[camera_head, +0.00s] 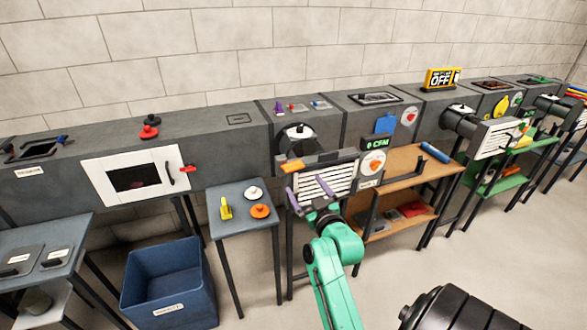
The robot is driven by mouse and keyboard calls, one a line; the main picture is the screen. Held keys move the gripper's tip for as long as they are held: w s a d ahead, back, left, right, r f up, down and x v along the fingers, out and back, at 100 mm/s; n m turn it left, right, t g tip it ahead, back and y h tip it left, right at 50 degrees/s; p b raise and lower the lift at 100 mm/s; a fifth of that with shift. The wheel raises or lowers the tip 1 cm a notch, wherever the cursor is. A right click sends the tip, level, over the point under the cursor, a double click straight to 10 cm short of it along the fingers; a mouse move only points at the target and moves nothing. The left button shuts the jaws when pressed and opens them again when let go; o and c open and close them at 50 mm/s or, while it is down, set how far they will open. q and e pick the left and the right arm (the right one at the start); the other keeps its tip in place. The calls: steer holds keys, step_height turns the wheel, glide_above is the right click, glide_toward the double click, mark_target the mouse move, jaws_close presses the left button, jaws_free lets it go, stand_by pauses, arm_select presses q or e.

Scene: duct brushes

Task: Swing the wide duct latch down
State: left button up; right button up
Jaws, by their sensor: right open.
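A white door (132,178) with a dark window is on the front of the grey duct at left. A red latch-like piece (188,168) sticks out level at the door's right edge, beside a dark curved handle (169,173). I cannot tell for sure that this is the wide duct latch. My right gripper (307,192), on the green arm, is open with its purple fingers apart. It is in front of a white slatted grille (322,183), well to the right of the door. I cannot tell whether it touches the grille. My left gripper is out of view.
A small grey table (228,222) holds a yellow piece (226,209), a white disc (254,191) and an orange disc (260,211). A blue bin (170,283) stands below the door. A wooden shelf (405,160) is right of the gripper.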

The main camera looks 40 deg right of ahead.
mark_target(295, 169)
steer(key=x, duration=0.6)
steer(key=p+x, duration=0.1)
steer(key=x, duration=0.2)
steer(key=shift+w+d, duration=0.2)
steer(key=shift+d, duration=0.2)
steer(key=shift+s, duration=0.1)
steer(key=c, duration=1.1)
steer(key=shift+f+m, duration=0.1)
steer(key=shift+m, duration=0.5)
steer(key=shift+f+m, duration=0.25)
steer(key=shift+m, duration=0.45)
steer(key=o, duration=1)
steer(key=shift+c, duration=0.2)
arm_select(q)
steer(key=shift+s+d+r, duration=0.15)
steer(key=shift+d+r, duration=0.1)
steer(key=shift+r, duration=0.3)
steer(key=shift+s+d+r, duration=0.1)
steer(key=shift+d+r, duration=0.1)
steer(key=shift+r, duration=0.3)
arm_select(e)
steer(key=shift+o, duration=0.7)
steer(key=shift+d, duration=0.1)
steer(key=shift+s, duration=0.1)
